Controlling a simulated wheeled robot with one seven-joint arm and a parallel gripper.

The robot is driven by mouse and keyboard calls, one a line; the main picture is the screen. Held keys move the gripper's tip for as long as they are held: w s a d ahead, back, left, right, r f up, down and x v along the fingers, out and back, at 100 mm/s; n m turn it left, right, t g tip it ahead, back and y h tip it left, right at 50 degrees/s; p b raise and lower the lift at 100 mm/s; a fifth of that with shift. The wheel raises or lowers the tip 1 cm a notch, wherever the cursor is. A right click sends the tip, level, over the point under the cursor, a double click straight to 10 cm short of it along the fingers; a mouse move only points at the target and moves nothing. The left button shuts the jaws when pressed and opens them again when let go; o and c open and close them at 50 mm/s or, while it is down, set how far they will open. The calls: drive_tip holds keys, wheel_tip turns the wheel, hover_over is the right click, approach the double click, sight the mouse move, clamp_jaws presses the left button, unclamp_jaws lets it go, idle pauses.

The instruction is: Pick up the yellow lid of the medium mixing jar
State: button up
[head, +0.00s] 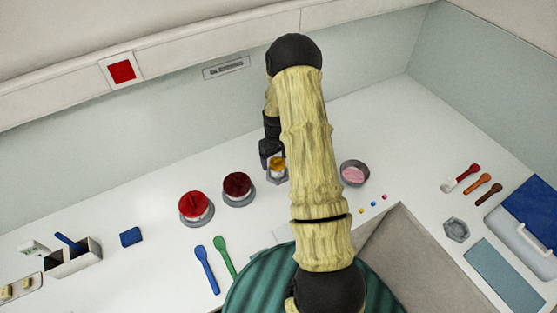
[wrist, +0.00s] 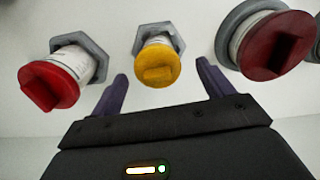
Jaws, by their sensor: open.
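The yellow lid (wrist: 156,68) sits on a pale jar in a grey hexagonal holder, centred in the wrist view and framed between my fingertips. It has a raised grip bar on top. In the head view the yellow lid (head: 277,163) is partly hidden by my gripper and arm. My gripper (wrist: 161,72) is open and empty, with one dark finger on either side of the lid in the picture. Whether the fingers are level with the lid is unclear. In the head view my gripper (head: 270,150) is dark and mostly blocked by the arm.
A jar with a dark red lid (wrist: 278,46) and one with a red lid (wrist: 48,85) flank it closely. A larger red-lidded jar (head: 196,207) stands farther left. A grey bowl (head: 354,173) of pink stuff is to the right. Blue and green spoons (head: 225,256) lie in front.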

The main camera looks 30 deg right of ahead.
sight(277, 159)
drive_tip(key=shift+s+d, duration=0.1)
idle(0.3)
drive_tip(key=c, duration=1.1)
drive_tip(key=shift+r, duration=0.1)
drive_tip(key=c, duration=0.4)
drive_tip(key=shift+r+b, duration=0.4)
drive_tip(key=shift+r, duration=0.05)
wheel_tip(277, 159, up, 9)
drive_tip(key=b, duration=0.3)
clamp_jaws()
